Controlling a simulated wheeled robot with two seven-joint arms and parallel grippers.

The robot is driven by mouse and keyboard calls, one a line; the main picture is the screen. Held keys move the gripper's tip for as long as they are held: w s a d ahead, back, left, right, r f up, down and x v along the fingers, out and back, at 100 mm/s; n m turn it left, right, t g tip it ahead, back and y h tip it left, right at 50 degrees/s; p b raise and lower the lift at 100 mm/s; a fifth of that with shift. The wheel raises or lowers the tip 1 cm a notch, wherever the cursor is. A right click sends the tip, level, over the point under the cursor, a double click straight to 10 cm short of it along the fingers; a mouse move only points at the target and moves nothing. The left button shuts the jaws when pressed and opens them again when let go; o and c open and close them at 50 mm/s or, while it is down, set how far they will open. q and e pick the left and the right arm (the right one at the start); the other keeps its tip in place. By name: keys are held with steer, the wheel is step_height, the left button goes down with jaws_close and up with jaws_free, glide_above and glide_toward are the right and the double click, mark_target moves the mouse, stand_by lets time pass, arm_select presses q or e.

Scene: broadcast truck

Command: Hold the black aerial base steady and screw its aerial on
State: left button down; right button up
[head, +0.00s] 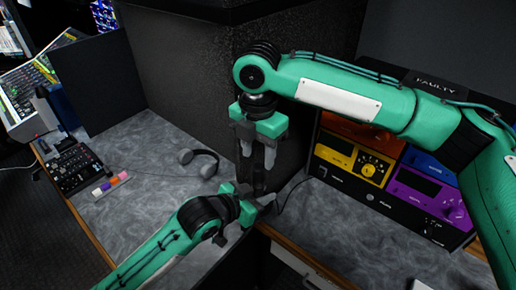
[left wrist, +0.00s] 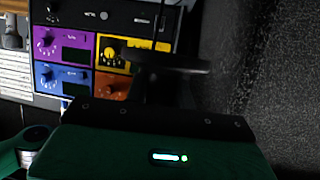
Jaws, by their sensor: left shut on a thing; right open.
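The black aerial base shows in the left wrist view as a dark, wide disc (left wrist: 165,62) just beyond my left fingers, with a thin dark upright aerial (left wrist: 155,32) above it. My left gripper (head: 256,198) is shut on the base, low in the middle of the head view. My right gripper (head: 257,155) points down just above it, open, its two grey fingers on either side of a dark upright shape. The dark background hides where the aerial meets the base and whether the right fingers touch anything.
A rack with yellow (head: 349,161), purple and blue units stands at the right under a "FAULTY" label (head: 436,84). Headphones (head: 199,161), a mixer (head: 75,166) and small coloured blocks (head: 110,185) lie on the left grey worktop (head: 145,150). A dark wall stands behind the grippers.

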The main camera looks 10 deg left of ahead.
mark_target(258, 175)
step_height(258, 175, down, 8)
steer(key=shift+r, duration=0.25)
steer(key=shift+c, duration=0.2)
jaws_close()
steer(key=m, duration=0.6)
steer(key=shift+m, duration=0.3)
steer(key=shift+o, duration=0.6)
jaws_free()
